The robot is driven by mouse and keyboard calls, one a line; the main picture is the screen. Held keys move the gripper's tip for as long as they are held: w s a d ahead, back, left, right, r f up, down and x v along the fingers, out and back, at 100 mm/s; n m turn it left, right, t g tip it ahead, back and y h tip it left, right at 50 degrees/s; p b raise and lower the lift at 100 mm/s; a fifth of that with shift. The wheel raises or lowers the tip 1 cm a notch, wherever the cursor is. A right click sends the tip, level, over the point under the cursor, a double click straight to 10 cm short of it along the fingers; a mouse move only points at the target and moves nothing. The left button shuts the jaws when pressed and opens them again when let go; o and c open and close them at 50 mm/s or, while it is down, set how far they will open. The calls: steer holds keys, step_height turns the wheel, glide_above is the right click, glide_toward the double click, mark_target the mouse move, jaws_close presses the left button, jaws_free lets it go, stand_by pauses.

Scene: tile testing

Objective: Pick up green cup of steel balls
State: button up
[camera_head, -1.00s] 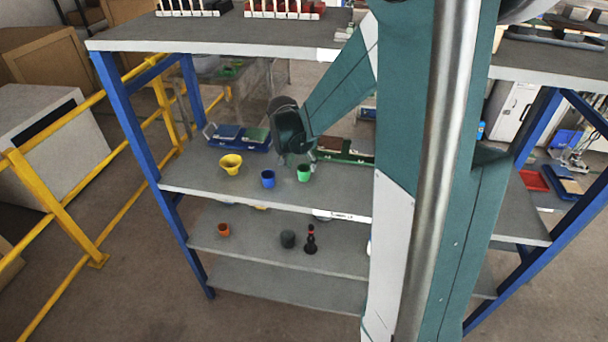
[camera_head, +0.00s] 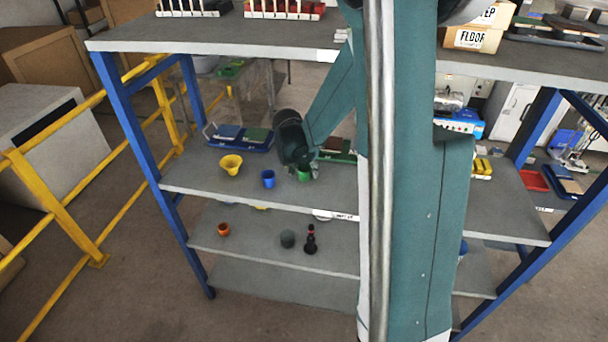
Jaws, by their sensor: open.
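The green cup (camera_head: 303,176) stands on the upper-middle shelf, to the right of a blue cup. Its upper part is largely hidden by my gripper (camera_head: 304,169), and its contents cannot be seen. My gripper reaches down at the cup from above and behind. The jaws are open and small in this view. I cannot tell whether the fingers touch the cup or sit around it.
The blue cup (camera_head: 268,179) and a yellow funnel-shaped cup (camera_head: 231,164) stand to the left on the same shelf (camera_head: 200,182). Trays with tiles (camera_head: 241,137) lie behind. An orange cup (camera_head: 223,229), a grey cup (camera_head: 287,239) and a dark bottle (camera_head: 311,241) stand on the shelf below.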

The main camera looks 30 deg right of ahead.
stand_by(0.4)
steer(key=c, duration=1)
steer(key=shift+r, duration=0.1)
steer(key=shift+r, duration=4.9)
